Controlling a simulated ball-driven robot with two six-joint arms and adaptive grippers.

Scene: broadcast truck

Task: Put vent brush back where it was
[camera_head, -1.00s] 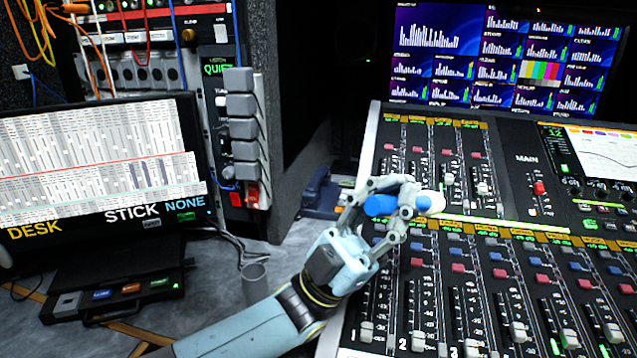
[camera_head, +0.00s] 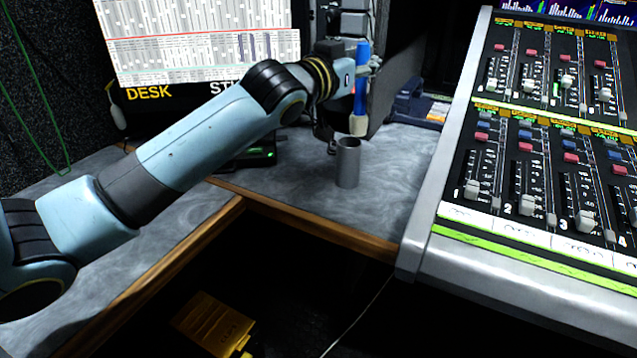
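The vent brush (camera_head: 361,85) has a blue handle and a pale tip. It hangs upright with the tip down. My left gripper (camera_head: 358,68) is shut around its handle; the fingers are partly hidden by the wrist and brush. A grey open-topped cup (camera_head: 347,165) stands on the desk. The pale tip shows just above the cup's rim and slightly right of it; I cannot tell their distance in depth. My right gripper is out of view.
The mixing console (camera_head: 540,150) fills the right side. A screen (camera_head: 200,45) stands behind my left arm. The grey desk (camera_head: 395,165) is clear around the cup; its wooden edge borders a dark gap with a yellow box (camera_head: 215,325) below.

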